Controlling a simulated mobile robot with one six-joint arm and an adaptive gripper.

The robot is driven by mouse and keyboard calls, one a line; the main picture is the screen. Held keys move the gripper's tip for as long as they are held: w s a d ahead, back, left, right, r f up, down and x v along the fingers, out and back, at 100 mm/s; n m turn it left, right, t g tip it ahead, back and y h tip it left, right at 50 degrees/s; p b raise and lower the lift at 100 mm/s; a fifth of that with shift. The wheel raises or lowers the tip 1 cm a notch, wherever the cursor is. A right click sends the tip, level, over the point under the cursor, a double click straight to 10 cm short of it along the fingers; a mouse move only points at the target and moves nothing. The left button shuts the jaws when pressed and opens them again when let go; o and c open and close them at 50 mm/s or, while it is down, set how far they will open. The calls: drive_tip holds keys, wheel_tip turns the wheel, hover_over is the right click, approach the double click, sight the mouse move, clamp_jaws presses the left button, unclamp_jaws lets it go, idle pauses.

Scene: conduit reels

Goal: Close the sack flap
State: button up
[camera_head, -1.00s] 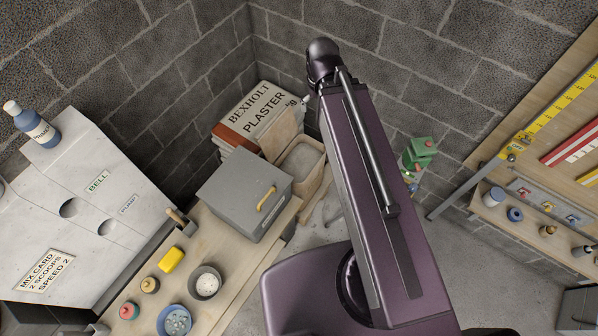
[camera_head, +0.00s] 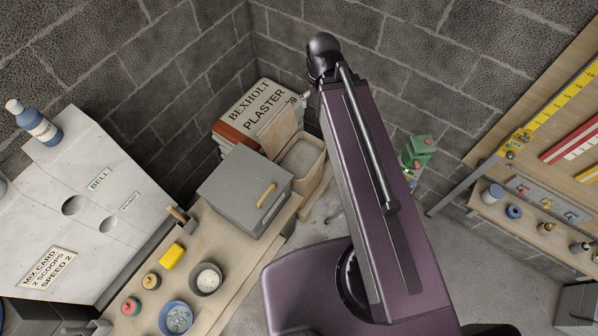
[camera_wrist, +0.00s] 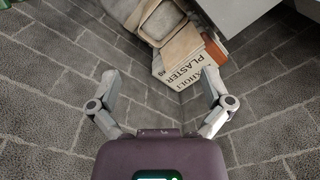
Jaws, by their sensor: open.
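The open sack (camera_head: 298,164) is a tan, box-shaped bag with pale grey powder inside, in the corner beyond the bench. Its flap (camera_head: 282,134) stands raised at the back edge, in front of the printed plaster sacks (camera_head: 257,109). In the wrist view the open sack (camera_wrist: 154,20) is at the top, with the raised flap (camera_wrist: 182,45) below it and the plaster label (camera_wrist: 183,68) behind. My gripper (camera_wrist: 160,78) is open and empty, its fingers spread to either side of that label.
A grey lidded box (camera_head: 244,193) with a yellow handle stands on the wooden bench beside the open sack. Bowls and small jars sit nearer on the bench. Block walls close in the corner behind the sacks. A shelf board (camera_head: 548,232) is at the right.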

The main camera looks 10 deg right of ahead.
drive_tip(key=shift+w+f, duration=0.15)
drive_tip(key=shift+f, duration=0.05)
drive_tip(key=c, duration=0.7)
drive_tip(key=shift+w+a+f+b, duration=0.15)
drive_tip(key=shift+w+f+b, duration=0.45)
drive_tip(key=shift+f+b, duration=0.3)
clamp_jaws()
drive_tip(key=w+a+f+n+b, duration=0.3)
drive_tip(key=w+a+f+b, duration=0.2)
drive_tip(key=w+f+b, duration=0.7)
drive_tip(key=w+a+f+n+t+y+b, duration=0.1)
drive_tip(key=w+a+f+n+b, duration=0.2)
drive_tip(key=w+f+b, duration=1)
drive_tip(key=w+a+f+n+t+y+b, duration=0.1)
drive_tip(key=w+a+f+n+b, duration=0.2)
drive_tip(key=w+a+f+b, duration=0.4)
drive_tip(key=w+f+b, duration=0.6)
drive_tip(key=f+b, duration=0.4)
drive_tip(key=b, duration=0.1)
drive_tip(key=shift+a, duration=0.4)
drive_tip(key=shift+s, duration=0.1)
